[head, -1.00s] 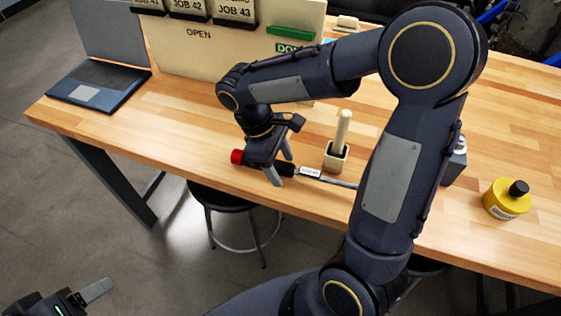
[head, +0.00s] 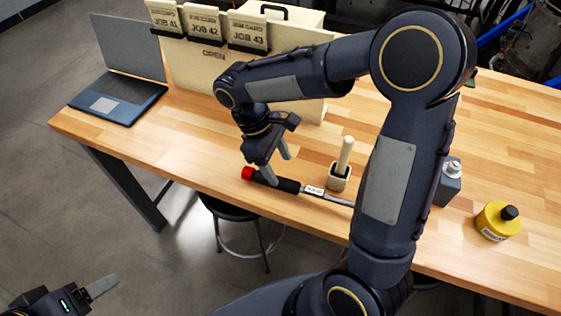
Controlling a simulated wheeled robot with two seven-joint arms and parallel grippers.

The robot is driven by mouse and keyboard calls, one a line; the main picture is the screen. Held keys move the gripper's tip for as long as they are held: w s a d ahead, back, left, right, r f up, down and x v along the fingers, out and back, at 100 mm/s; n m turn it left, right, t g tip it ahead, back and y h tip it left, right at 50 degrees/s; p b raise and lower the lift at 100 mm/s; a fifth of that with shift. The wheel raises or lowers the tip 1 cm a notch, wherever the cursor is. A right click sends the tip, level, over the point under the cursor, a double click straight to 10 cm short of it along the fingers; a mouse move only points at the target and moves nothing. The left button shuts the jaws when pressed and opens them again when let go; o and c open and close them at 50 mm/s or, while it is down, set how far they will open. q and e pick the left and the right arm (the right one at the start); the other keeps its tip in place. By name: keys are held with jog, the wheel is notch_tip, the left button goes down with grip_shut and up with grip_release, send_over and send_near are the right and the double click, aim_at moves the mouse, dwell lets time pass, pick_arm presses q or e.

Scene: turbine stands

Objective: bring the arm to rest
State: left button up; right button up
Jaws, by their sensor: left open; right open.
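My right arm crosses the middle of the head view and reaches over the wooden table (head: 165,140). Its gripper (head: 280,171) is open and points down. One finger overlaps the black handle of a long tool with a red end (head: 288,185); I cannot tell whether it touches. The tool lies on the table near the front edge, and its metal shaft runs right until my arm hides it. My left gripper (head: 100,287) is low at the left, clear of the table and empty. Only part of it shows.
A yellow bottle (head: 495,222), grey block (head: 448,185), laptop (head: 120,98) and job-card board (head: 200,65) stand on the table. A stool (head: 228,209) is below. The front-left tabletop is clear.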

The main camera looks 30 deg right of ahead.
dwell(0.5)
jog(key=s+r+m+t+y, duration=0.2)
jog(key=s+m+t+y, duration=0.1)
jog(key=s, duration=0.4)
jog(key=s+r+m+t+y, duration=0.3)
jog(key=s+m+t, duration=0.2)
jog(key=s+m, duration=0.1)
jog(key=shift+s+d+r+m+t, duration=0.25)
jog(key=shift+s+d+m+t, duration=0.15)
jog(key=shift+m, duration=0.1)
